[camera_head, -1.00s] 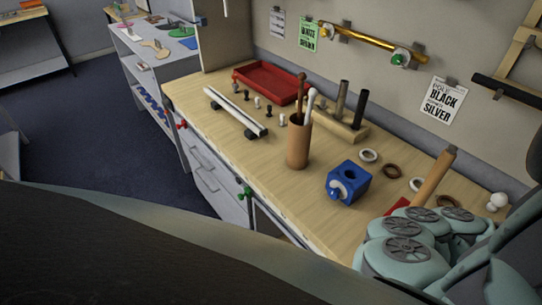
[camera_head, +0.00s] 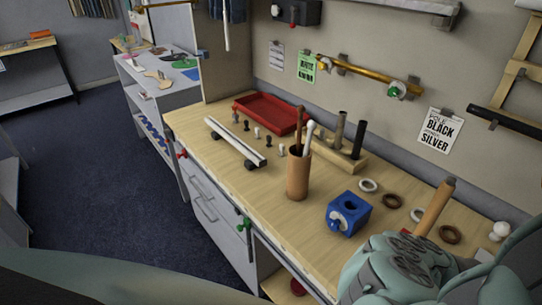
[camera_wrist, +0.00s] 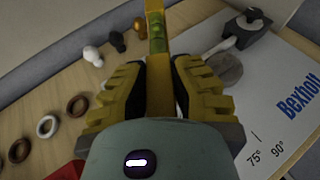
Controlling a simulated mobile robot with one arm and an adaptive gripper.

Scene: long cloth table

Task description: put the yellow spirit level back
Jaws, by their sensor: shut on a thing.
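The yellow spirit level (camera_wrist: 156,25) shows in the wrist view as a narrow yellow bar with a green vial, running up from between my fingers to the top edge. My gripper (camera_wrist: 159,75) has yellow padded fingers, one on each side of the bar, and is shut on it. The lower part of the level is hidden behind my wrist housing. I cannot make out the level or the fingers in the head view, where my arm covers the lower right.
The wooden bench (camera_head: 220,170) carries a red tray (camera_head: 271,112), a brown cup (camera_head: 298,177) with sticks, a blue block (camera_head: 349,213), several rings and an upright wooden handle (camera_head: 435,207). A white printed sheet (camera_wrist: 265,110) with a grey block (camera_wrist: 246,30) lies right in the wrist view.

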